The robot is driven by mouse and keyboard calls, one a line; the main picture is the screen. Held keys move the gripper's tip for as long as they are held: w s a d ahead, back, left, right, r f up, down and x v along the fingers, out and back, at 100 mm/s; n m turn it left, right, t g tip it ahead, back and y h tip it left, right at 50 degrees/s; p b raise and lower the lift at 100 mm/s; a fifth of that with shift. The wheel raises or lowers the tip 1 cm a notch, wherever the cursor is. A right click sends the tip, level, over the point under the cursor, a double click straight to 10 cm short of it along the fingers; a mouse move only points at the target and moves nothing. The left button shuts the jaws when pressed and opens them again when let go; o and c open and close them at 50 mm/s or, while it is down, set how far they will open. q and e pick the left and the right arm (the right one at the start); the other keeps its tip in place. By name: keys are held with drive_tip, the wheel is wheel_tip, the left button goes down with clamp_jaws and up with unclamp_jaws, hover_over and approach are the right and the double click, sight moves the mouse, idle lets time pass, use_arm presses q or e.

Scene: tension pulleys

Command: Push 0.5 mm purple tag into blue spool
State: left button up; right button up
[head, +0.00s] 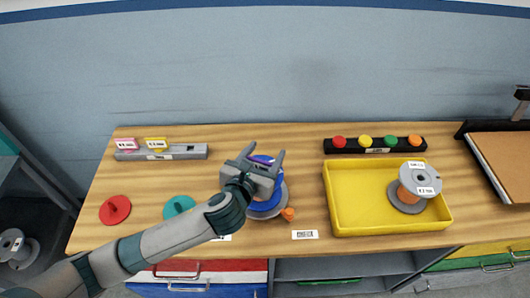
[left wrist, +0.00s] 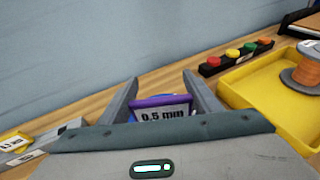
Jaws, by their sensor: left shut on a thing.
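The blue spool (head: 268,206) sits on the wooden table at the centre in the head view, on a grey disc with a small orange piece at its right. My left gripper (head: 267,155) is over the spool's far side and covers part of it. The purple tag, marked 0.5 mm, shows between the fingers in the left wrist view (left wrist: 160,102), and my left gripper is shut on it. Blue of the spool shows just behind the tag there. I cannot tell whether the tag touches the spool or is inside it. My right gripper is not in view.
A grey tag rack (head: 181,153) with pink and yellow tags stands at the back left. Red (head: 115,210) and teal (head: 179,206) discs lie at left. A yellow tray (head: 342,217) with a grey-and-orange spool (head: 415,184) is at right. A black rack (head: 376,147) holds several coloured knobs.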

use_arm(q)
drive_tip(key=o, duration=1.1)
drive_tip(key=shift+f, duration=0.4)
drive_tip(key=shift+o, duration=0.5)
drive_tip(key=shift+r, duration=0.1)
drive_tip(key=shift+r, duration=0.1)
drive_tip(key=shift+s, duration=0.1)
drive_tip(key=v, duration=1.7)
drive_tip(key=shift+s, duration=0.1)
